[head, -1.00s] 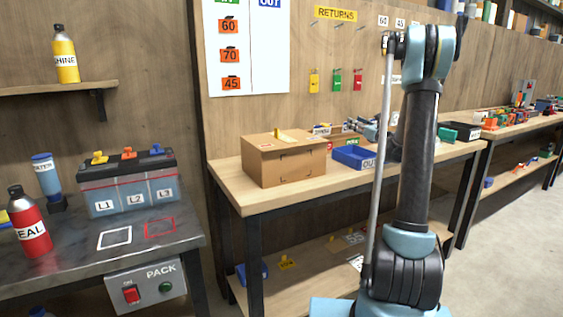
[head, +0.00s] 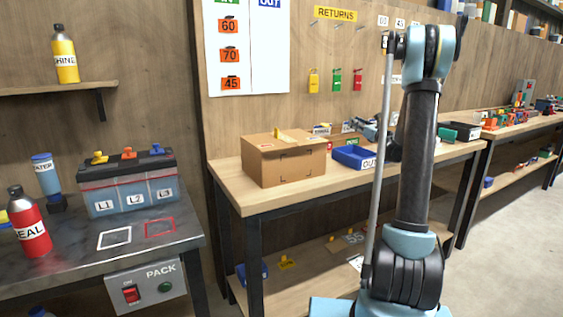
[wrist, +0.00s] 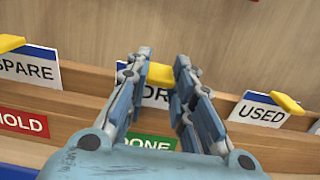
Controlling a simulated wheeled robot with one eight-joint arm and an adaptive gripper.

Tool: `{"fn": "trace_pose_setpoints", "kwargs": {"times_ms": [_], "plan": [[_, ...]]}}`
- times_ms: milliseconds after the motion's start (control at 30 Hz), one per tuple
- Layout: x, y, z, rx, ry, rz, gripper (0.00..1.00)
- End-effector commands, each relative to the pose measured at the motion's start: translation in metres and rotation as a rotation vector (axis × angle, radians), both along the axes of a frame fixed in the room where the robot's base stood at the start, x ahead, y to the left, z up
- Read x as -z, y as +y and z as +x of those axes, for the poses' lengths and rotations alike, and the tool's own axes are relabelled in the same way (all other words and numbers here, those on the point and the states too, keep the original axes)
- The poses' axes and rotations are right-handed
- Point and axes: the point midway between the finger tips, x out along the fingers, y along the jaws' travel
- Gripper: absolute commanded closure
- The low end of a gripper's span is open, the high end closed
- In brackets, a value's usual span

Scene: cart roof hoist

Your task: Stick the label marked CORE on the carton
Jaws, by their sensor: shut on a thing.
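The label marked CORE (wrist: 153,97) stands in a slot of a wooden rack in the wrist view. Only part of its lettering shows between my fingers. My gripper (wrist: 161,68) is shut on the yellow tab (wrist: 160,74) at the label's top, one finger on each side. The label's lower part is hidden behind the rack's front strip. The brown carton (head: 284,162) sits on the wooden bench in the head view, left of my arm. In the head view my gripper is small and partly hidden near the rack.
A SPARE label (wrist: 28,69) and a USED label (wrist: 262,113) flank it in the rack (wrist: 75,105). A blue bin (head: 352,157) stands right of the carton. The bench top (head: 228,178) is bare around the carton's front and left.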

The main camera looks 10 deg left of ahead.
Motion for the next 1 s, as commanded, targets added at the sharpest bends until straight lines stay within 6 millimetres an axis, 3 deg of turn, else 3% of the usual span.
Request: {"fn": "trace_pose_setpoints", "kwargs": {"times_ms": [1000], "plan": [[-0.024, 0.001, 0.000, -0.001, 0.000, 0.000, 1.00]]}}
